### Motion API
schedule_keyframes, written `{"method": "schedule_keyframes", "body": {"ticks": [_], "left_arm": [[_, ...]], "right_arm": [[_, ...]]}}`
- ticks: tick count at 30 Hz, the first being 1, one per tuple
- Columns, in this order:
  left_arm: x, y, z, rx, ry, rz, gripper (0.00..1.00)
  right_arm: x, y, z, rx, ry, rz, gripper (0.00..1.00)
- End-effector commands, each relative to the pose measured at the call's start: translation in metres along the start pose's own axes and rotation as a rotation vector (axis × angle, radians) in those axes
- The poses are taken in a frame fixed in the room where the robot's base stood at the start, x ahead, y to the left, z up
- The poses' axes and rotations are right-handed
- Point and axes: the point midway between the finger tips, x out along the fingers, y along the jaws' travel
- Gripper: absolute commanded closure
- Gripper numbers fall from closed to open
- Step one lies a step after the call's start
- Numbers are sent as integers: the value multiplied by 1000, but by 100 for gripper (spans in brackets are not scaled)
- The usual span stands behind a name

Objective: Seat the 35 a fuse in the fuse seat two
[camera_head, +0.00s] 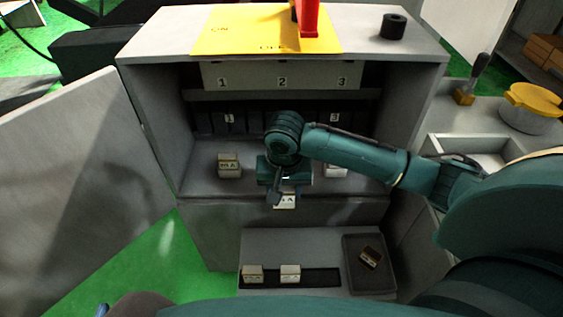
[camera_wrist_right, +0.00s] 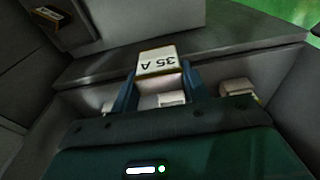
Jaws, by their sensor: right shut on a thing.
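The 35 A fuse (camera_wrist_right: 158,62), a pale block with a dark label, is between the blue fingers of my right gripper (camera_wrist_right: 160,88). In the head view the fuse (camera_head: 285,201) shows just below my right gripper (camera_head: 284,192), at the front edge of the cabinet floor. The number 2 plate (camera_head: 282,82) marks the middle position on the panel above. Fuse seat two below it is mostly hidden behind my right wrist. A small blue tip at the lower left edge of the head view may be my left gripper (camera_head: 102,310); its jaws do not show.
Another fuse (camera_head: 228,165) stands left of my gripper on the cabinet floor, and a pale one (camera_head: 336,171) is partly hidden at right. Two fuses (camera_head: 253,273) (camera_head: 290,273) sit on the lower shelf beside a dark tray (camera_head: 356,285). The open door (camera_head: 75,165) bounds the left.

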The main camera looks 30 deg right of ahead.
Motion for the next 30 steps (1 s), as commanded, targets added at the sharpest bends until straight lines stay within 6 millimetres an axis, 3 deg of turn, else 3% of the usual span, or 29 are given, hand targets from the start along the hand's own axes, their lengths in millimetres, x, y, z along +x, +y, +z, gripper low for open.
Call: {"method": "schedule_keyframes", "body": {"ticks": [1,9,15,23,30], "left_arm": [[0,-1,4,5,5,0,57],[11,3,20,45,-13,17,57],[17,5,28,68,-22,27,57],[18,6,33,78,-34,32,57],[24,10,46,103,-46,45,57]], "right_arm": [[4,0,-16,6,4,-2,80],[13,-1,-89,5,2,-1,80],[16,-1,-125,1,1,-2,80],[18,-1,-141,0,0,-2,80],[52,0,-137,-2,0,-1,80]]}}
